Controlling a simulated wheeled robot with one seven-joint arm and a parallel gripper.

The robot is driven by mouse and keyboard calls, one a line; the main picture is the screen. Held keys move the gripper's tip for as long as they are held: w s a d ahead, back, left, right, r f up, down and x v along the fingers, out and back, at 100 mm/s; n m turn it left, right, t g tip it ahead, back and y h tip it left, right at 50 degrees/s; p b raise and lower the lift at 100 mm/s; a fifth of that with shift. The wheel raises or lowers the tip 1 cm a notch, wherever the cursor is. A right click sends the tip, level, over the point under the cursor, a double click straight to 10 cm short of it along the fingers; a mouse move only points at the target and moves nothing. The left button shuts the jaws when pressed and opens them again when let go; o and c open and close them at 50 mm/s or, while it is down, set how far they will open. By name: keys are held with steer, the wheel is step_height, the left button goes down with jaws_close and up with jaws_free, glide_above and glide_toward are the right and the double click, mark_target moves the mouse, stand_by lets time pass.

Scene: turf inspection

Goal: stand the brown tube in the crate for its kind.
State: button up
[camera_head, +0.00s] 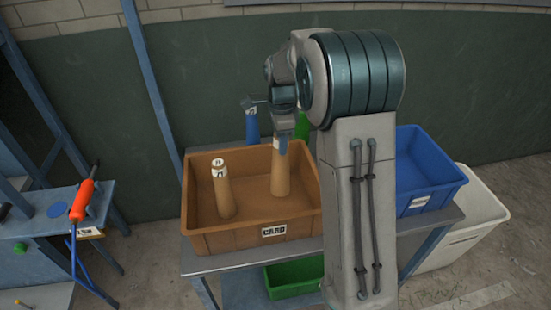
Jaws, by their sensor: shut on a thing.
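A brown tube (281,175) stands upright inside the right part of the brown crate (215,243), which bears a CARD label (273,231). My gripper (284,143) comes down from above and is shut on the upper end of this tube. The fingers are small and partly merge with the tube top. The tube's lower end is within the crate walls; I cannot tell whether it touches the floor. A second brown tube (225,192) with a pale top stands slightly tilted in the left part of the same crate, apart from the held one.
A blue crate (430,197) sits to the right, partly behind my arm. A blue bottle (251,126) and a green object (302,124) show behind the brown crate. A green crate (293,279) is below, a white bin (470,235) at right. A blue bench (40,222) with an orange-handled tool (82,201) is at left.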

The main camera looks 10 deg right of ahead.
mark_target(280, 164)
step_height(280, 164, down, 4)
steer(key=shift+f, duration=0.2)
steer(key=shift+f, duration=0.6)
steer(key=o, duration=1.2)
